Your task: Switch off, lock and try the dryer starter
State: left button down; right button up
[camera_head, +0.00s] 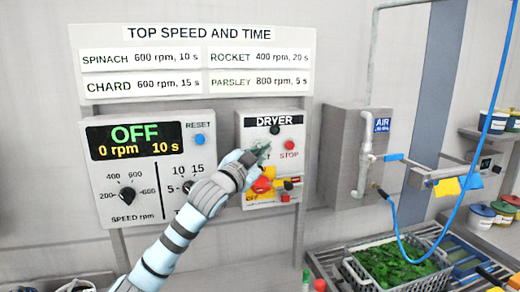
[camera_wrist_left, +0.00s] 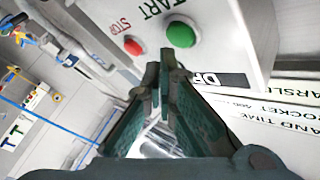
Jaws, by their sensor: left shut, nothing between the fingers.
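The dryer starter (camera_head: 242,124) is a light box labelled DRYER on the wall. Its red STOP button (camera_head: 290,145) also shows in the wrist view (camera_wrist_left: 133,46). The green START button (camera_wrist_left: 181,34) shows in the wrist view; in the head view my gripper covers its place. My left gripper (camera_head: 262,153) is shut and empty, its fingertips (camera_wrist_left: 166,62) close to the START button; I cannot tell whether they touch. Below it is a red and yellow switch handle (camera_head: 262,185), partly behind my gripper. Small red and dark items beside it are too small to make out. My right gripper is out of view.
Left of the starter, a control panel (camera_head: 96,178) reads OFF, 0 rpm, 10 s. To the right are an AIR box (camera_head: 340,150), a blue hose (camera_head: 452,215) and a crate of greens (camera_head: 350,275). A speed chart (camera_head: 190,34) hangs above.

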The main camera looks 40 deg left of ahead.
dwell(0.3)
pick_arm(q)
jog(key=shift+w+a+p, duration=0.25)
jog(key=shift+a+p, duration=0.1)
jog(key=shift+p, duration=0.1)
jog(key=shift+w+a+r+p, duration=0.1)
jog(key=shift+w+a+p, duration=0.15)
jog(key=shift+a+p, duration=0.2)
dwell(0.6)
jog(key=shift+d, duration=0.1)
jog(key=shift+s+d+b, duration=0.3)
jog(key=shift+s+d, duration=0.15)
jog(key=shift+d, duration=0.15)
jog(key=s+d, duration=0.1)
jog(key=d, duration=0.1)
jog(key=s+d, duration=0.2)
jog(key=shift+d+b, duration=0.1)
jog(key=shift+b, duration=0.2)
